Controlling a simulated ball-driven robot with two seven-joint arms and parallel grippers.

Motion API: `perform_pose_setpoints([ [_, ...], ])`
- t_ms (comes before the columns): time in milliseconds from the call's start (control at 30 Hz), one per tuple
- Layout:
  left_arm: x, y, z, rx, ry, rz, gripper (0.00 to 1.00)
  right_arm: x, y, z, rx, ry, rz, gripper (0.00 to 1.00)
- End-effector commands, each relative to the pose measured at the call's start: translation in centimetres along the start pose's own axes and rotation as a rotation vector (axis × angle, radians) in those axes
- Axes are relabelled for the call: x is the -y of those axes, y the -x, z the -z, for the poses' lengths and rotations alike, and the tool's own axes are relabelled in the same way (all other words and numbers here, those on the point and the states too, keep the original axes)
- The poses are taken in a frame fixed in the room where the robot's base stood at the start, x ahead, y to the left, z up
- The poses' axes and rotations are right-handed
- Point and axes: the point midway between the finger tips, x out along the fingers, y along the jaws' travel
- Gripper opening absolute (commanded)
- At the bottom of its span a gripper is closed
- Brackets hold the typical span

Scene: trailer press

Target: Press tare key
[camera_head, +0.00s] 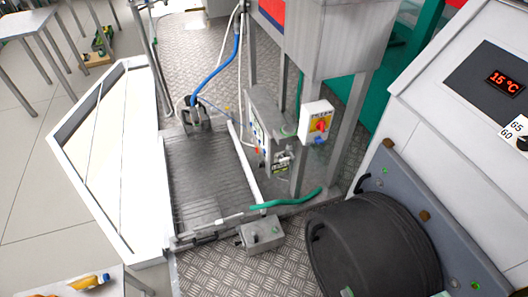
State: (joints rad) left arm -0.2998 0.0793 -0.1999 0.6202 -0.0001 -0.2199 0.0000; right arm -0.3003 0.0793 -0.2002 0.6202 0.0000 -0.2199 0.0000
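I cannot make out a key marked tare. A grey metal box (262,118) in the middle carries a small panel (258,135) with blue and yellow marks, seen at a steep angle and too small to read. A labelled dark unit (282,162) sits low beside it. A white box with a red and yellow rotary switch (318,124) is mounted to the right. A ribbed dark platform (205,180) lies on the floor to the left. Neither of my grippers shows.
A black drum (372,250) stands at the lower right by a white machine with a red 15 °C display (505,83). A small grey box (262,235) and green hose (290,200) lie in front. A white-framed panel (105,150) borders the left.

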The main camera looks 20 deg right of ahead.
Motion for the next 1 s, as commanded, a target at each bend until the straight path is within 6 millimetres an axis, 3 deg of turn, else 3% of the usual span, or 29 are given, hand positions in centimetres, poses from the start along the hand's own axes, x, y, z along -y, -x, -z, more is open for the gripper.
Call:
perform_pose_setpoints([
  [33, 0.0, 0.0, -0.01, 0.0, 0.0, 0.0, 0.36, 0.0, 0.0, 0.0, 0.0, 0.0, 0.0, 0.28],
  [133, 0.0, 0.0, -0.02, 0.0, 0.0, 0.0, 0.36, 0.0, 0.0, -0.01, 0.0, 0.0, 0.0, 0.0],
  [1000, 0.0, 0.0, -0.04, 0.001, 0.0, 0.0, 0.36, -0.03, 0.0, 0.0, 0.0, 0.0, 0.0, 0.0],
])
